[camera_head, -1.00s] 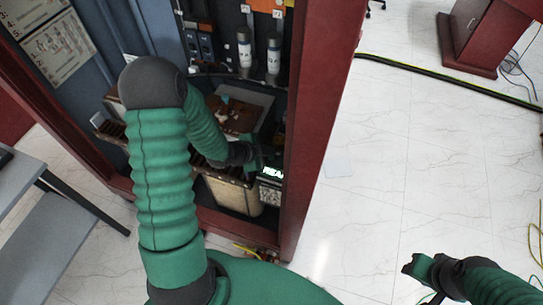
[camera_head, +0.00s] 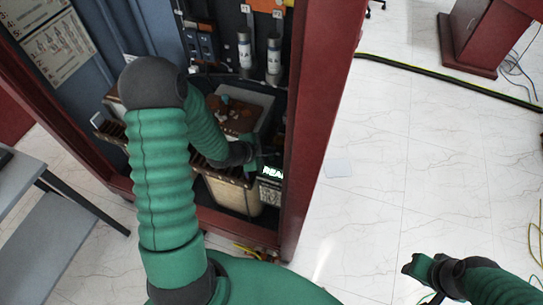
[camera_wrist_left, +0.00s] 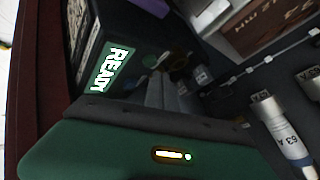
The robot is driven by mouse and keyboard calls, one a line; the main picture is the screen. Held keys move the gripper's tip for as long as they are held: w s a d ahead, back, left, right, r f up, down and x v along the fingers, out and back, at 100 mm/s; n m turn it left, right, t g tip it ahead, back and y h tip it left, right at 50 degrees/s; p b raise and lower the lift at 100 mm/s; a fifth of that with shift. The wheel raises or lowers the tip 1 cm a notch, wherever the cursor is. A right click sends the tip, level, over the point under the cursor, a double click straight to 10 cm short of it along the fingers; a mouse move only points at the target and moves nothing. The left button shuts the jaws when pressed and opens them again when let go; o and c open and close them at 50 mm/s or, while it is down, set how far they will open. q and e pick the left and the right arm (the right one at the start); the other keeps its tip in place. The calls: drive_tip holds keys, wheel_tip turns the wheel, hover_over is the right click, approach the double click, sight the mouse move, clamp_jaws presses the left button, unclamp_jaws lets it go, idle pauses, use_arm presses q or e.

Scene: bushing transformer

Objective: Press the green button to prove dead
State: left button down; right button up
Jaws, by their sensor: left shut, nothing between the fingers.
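A dark box with a lit screen (camera_head: 271,172) stands low inside the red cabinet. A small round green button (camera_wrist_left: 150,61) shows dimly beside the screen in that view. My left gripper (camera_head: 262,158) is shut and empty, just above and beside the screen in the head view, covering part of the box. I cannot tell whether it touches the button. My right gripper (camera_head: 417,267) is at the lower right over the floor, far from the box. Its jaws are too small to read.
The red cabinet post (camera_head: 316,130) stands close to the right of my left gripper. White cylindrical fuses (camera_head: 245,53) hang at the back. A brown-topped unit (camera_head: 235,115) sits behind my left forearm. The floor right of the cabinet is mostly clear.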

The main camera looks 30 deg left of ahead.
sight(269, 159)
use_arm(q)
drive_tip(key=shift+f, duration=0.15)
drive_tip(key=shift+f, duration=0.2)
drive_tip(key=shift+f+b, duration=0.5)
drive_tip(key=shift+b, duration=0.15)
idle(0.3)
drive_tip(key=shift+r, duration=0.15)
drive_tip(key=shift+r+p, duration=0.8)
drive_tip(key=shift+p, duration=0.05)
wheel_tip(269, 159, up, 5)
drive_tip(key=p, duration=0.4)
idle(0.3)
